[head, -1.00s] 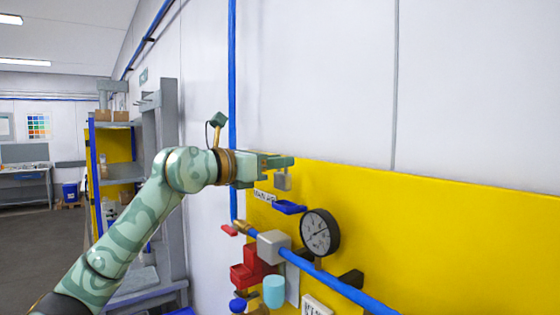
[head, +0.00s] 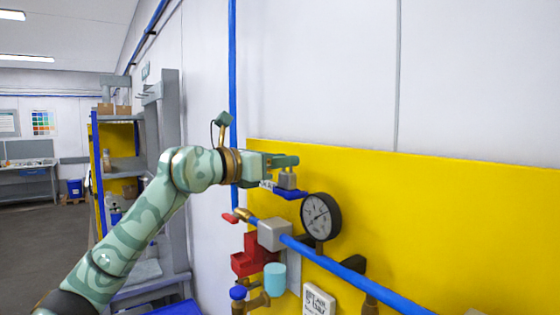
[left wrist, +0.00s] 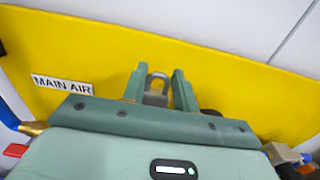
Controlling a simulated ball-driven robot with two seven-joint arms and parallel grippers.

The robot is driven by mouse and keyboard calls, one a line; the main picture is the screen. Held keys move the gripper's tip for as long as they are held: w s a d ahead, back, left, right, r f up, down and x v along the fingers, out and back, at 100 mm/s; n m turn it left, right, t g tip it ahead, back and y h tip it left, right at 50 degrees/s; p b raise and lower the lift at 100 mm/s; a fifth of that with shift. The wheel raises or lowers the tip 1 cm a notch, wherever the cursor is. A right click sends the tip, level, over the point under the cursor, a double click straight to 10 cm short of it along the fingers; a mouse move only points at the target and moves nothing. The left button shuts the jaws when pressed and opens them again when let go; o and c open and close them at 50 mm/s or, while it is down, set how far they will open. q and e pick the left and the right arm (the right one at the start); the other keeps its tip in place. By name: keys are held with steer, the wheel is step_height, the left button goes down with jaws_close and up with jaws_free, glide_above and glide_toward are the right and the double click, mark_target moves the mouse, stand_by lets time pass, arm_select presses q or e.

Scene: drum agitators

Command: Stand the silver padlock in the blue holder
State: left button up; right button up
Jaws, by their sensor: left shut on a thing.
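The silver padlock (head: 287,181) is upright in my left gripper (head: 284,161), which is shut on it near the top. In the left wrist view its shackle (left wrist: 158,84) shows between the two fingers of the left gripper (left wrist: 157,91). The blue holder (head: 290,195) is a small shelf-like piece on the yellow panel. The padlock's lower edge meets the holder's top in the head view; I cannot tell whether it rests in it or hangs just above. The holder is not visible in the left wrist view. My right gripper is not in view.
The yellow panel (head: 440,230) carries a "MAIN AIR" label (left wrist: 62,84). A round gauge (head: 321,216) stands right of the holder. Below run a blue pipe (head: 340,270), a grey block (head: 274,234) and a red fitting (head: 254,254). Bare panel lies to the right.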

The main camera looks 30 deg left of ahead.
arm_select(q)
steer(key=shift+s+a+f+b, duration=0.1)
steer(key=shift+s+f+b, duration=0.05)
steer(key=shift+f+b, duration=0.25)
stand_by(0.9)
steer(key=o, duration=1.1)
steer(key=shift+o, duration=0.2)
